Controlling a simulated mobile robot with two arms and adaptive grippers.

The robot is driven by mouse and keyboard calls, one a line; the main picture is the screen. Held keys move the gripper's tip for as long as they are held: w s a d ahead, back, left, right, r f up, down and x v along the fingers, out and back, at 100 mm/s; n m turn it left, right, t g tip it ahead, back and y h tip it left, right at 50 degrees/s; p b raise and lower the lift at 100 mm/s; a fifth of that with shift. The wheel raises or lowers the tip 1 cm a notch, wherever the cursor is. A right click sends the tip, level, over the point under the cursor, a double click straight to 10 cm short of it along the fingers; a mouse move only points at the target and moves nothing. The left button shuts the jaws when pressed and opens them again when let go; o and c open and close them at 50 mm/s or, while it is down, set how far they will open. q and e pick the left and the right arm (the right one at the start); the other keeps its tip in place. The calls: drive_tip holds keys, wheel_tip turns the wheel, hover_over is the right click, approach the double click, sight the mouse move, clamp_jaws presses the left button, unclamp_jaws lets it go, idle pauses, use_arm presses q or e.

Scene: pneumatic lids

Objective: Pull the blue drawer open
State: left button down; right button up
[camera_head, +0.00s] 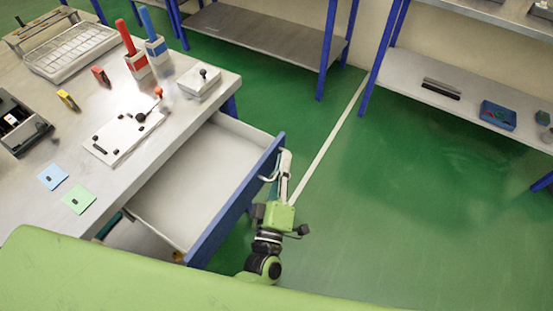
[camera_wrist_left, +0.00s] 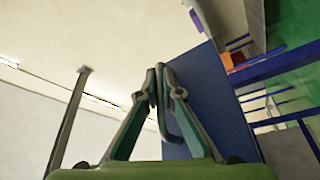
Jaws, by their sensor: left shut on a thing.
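The blue drawer (camera_head: 232,208) is pulled well out from under the workbench, and its pale interior is empty where I see it. Its blue front (camera_wrist_left: 212,95) also shows in the left wrist view. My left gripper (camera_head: 281,168) is at the outer side of the front. In the left wrist view, the fingertips of my left gripper (camera_wrist_left: 156,82) are together on the metal drawer handle (camera_wrist_left: 181,112). The fingers partly hide the handle. My right gripper is not in view.
The metal workbench (camera_head: 195,110) holds a wire tray (camera_head: 72,50), red and blue tools in holders, small blocks and coloured cards. Shelves with blue legs stand at the back. The green floor (camera_head: 420,220) right of the drawer is clear.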

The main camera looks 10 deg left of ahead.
use_arm(q)
drive_tip(key=shift+s+d, duration=0.1)
drive_tip(key=shift+d, duration=0.05)
drive_tip(key=c, duration=2.5)
unclamp_jaws()
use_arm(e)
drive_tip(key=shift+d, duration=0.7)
use_arm(q)
drive_tip(key=v, duration=1.2)
drive_tip(key=shift+f, duration=0.1)
